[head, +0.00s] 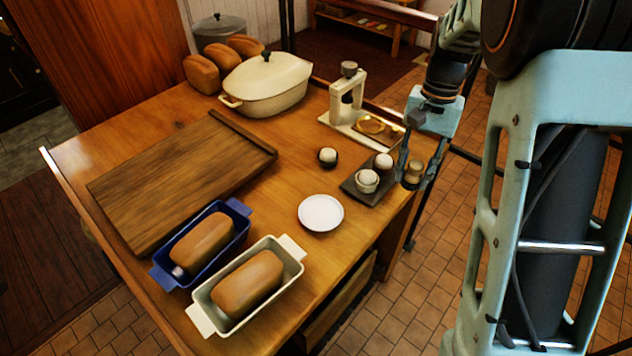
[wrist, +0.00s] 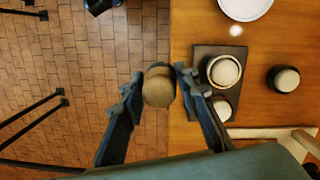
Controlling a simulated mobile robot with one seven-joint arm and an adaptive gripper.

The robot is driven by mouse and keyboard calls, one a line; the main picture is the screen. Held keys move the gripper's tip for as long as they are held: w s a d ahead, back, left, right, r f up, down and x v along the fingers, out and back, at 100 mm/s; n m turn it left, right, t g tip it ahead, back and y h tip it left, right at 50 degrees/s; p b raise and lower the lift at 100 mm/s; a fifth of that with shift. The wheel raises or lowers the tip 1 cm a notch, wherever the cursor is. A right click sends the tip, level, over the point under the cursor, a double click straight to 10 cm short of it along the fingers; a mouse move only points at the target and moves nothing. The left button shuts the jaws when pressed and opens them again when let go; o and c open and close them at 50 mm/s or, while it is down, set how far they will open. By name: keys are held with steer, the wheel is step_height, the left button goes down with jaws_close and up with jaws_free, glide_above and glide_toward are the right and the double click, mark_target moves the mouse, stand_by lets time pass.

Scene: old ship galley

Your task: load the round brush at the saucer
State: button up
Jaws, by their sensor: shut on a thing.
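My gripper (head: 416,178) is shut on a tan, rounded thing with a dark band, which I take to be the round brush (head: 414,168). In the wrist view the brush (wrist: 158,90) sits between the two fingertips (wrist: 160,74). It is held over the floor side of the table's right edge, beside the dark tray. The white saucer (head: 321,213) lies flat on the table, left of and nearer than the tray; the wrist view shows it (wrist: 246,8) cut off at the top. A small pale spot (wrist: 236,31) shows beside it.
The dark tray (head: 352,187) holds two round, pale-topped pieces (head: 367,181); another (head: 327,157) stands on the table. A press-like stand (head: 347,98) is behind. White (head: 291,275) and blue (head: 240,210) loaf pans stand front left.

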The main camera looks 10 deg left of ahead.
steer(key=s+a+f+m+t+y+p, duration=0.1)
steer(key=s+a+m+p, duration=0.15)
steer(key=a+m, duration=0.8)
steer(key=m+t+p, duration=0.2)
steer(key=m+p, duration=0.2)
steer(key=m, duration=0.6)
glide_above(319, 212)
steer(key=f, duration=0.1)
steer(key=f+b, duration=0.5)
steer(key=f, duration=0.1)
steer(key=shift+d+f+b, duration=0.1)
steer(key=shift+d+b, duration=0.1)
steer(key=shift+b, duration=0.2)
steer(key=shift+s+f, duration=0.15)
steer(key=shift+f, duration=0.4)
stand_by(0.7)
step_height(319, 212, up, 7)
steer(key=p, duration=0.6)
stand_by(0.9)
